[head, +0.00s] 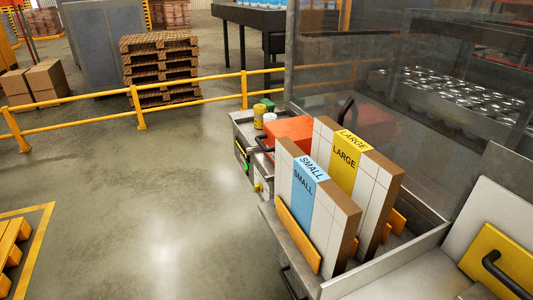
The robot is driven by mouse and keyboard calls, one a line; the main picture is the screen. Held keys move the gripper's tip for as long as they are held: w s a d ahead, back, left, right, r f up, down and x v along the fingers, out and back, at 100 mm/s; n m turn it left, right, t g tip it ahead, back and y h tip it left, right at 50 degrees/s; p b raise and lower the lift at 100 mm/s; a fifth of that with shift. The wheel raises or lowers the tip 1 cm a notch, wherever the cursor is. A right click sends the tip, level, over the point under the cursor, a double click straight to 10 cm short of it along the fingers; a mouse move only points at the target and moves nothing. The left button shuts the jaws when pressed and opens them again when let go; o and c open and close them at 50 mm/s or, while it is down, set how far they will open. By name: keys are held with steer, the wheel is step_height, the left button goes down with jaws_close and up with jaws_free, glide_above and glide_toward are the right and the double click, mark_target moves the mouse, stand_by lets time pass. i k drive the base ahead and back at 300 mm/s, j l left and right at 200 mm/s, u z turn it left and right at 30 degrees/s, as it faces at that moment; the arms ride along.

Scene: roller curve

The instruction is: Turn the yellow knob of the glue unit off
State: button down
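A small yellow knob (258,187) shows low on the front face of a grey metal cabinet (241,124), which may be the glue unit. The knob is small and partly crowded by a tray edge, so I cannot tell which way it points. My gripper is not in this view.
Cartons marked SMALL (305,182) and LARGE (346,150) stand upright in a rack right of the knob. A red case (291,130) and small cans, including a yellow one (259,111), sit on the cabinet. Open floor (150,215) lies left; a yellow rail (190,98) runs behind.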

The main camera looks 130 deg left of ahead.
mark_target(258, 188)
steer(key=u, duration=4.25)
steer(key=i+j, duration=0.05)
